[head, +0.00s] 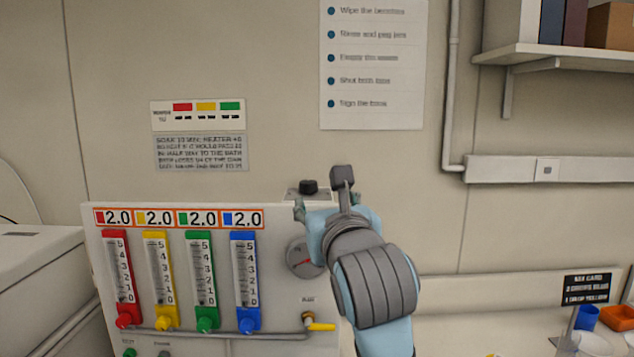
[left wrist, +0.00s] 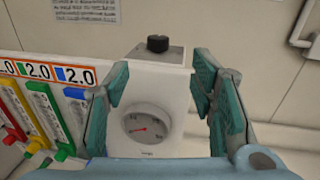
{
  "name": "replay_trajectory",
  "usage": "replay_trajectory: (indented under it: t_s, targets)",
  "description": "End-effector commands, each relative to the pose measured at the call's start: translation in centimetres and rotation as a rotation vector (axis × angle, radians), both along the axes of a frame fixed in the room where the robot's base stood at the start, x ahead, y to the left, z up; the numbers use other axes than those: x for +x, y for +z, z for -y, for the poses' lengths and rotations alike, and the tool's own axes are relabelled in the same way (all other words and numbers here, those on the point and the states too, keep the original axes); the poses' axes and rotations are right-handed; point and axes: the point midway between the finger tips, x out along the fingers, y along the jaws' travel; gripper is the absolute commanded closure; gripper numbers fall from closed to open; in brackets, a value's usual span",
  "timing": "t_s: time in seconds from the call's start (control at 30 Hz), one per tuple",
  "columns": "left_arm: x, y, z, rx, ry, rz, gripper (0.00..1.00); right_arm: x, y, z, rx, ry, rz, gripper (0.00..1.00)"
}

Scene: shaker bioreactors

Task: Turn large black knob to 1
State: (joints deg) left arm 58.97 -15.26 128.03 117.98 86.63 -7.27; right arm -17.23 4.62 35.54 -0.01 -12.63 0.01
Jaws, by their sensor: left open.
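The large black knob (head: 309,187) sits on top of a white box that joins the right end of the flowmeter panel (head: 275,235). In the left wrist view the knob (left wrist: 158,43) stands on the box top, ahead of and between the fingers. My left gripper (head: 322,207) is open and empty, with its fingertips close to the box in the head view. In the left wrist view the left gripper's (left wrist: 160,85) teal finger pads stand apart on either side of the box. I cannot read a number marking on the knob. My right gripper is not in view.
A round gauge with a red needle (left wrist: 147,128) is on the box front. Flowmeters in red (head: 120,280), yellow, green and blue stand at left under 2.0 displays. A yellow-handled valve (head: 320,327) sits low. A wall shelf (head: 560,58) is upper right.

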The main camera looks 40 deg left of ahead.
Motion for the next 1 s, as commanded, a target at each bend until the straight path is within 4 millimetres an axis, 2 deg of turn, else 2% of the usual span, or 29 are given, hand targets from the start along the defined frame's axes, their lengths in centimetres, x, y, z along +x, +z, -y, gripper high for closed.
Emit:
replay_trajectory:
  t_s: [0.17, 0.5, 0.7, 0.97, 1.0]
  targets:
    - [2.3, 0.3, -3.1, 0.005, 0.008, -0.006, 0.49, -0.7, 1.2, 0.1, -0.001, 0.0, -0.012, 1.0]
    - [6.7, 0.3, -8.4, 0.002, 0.007, -0.006, 0.49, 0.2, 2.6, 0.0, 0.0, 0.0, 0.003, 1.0]
    - [7.9, 0.1, -9.8, 0.001, 0.006, -0.003, 0.49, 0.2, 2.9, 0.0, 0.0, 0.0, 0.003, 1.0]
    - [8.1, 0.0, -9.9, 0.0, 0.005, -0.003, 0.49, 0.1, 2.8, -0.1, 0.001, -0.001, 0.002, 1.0]
    - [8.1, 0.0, -9.9, 0.0, 0.005, -0.003, 0.54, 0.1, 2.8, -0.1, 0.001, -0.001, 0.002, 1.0]
